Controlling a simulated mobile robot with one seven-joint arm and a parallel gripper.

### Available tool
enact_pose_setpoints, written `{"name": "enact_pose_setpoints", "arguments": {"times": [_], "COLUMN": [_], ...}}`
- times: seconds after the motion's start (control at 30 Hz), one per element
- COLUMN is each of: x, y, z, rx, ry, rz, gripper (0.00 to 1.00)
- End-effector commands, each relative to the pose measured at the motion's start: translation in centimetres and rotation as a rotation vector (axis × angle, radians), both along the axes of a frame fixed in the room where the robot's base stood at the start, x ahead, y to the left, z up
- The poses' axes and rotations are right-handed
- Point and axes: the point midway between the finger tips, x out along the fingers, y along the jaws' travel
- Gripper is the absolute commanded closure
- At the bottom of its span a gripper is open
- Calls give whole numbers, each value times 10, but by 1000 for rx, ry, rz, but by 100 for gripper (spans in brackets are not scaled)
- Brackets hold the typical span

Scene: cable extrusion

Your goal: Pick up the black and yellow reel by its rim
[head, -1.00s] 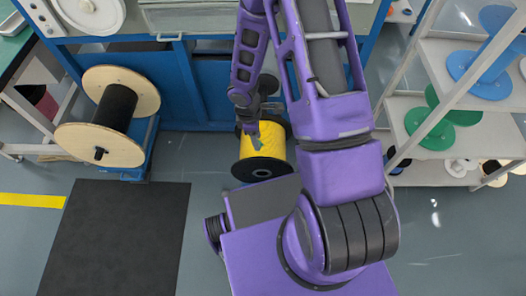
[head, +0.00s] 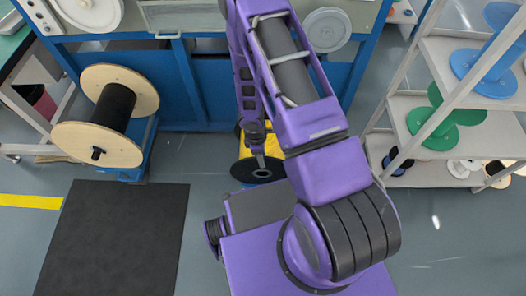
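A large wooden reel with black cable (head: 115,106) stands at the left by the blue machine (head: 215,85). A dark mat (head: 115,235) lies on the floor at left. A shelf rack (head: 430,105) with blue and green reels stands at right.

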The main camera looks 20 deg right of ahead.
Motion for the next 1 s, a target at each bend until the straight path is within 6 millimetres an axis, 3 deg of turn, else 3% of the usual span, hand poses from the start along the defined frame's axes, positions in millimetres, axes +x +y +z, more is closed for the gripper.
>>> {"name": "enact_pose_setpoints", "arguments": {"times": [0.13,0.3,0.4,1.0], "x": [0,0,0,0], "y": [0,0,0,0], "z": [1,1,1,1], "rx": [0,0,0,-1], "ry": [0,0,0,0], "rz": [0,0,0,0], "gripper": [56,87,100,100]}}
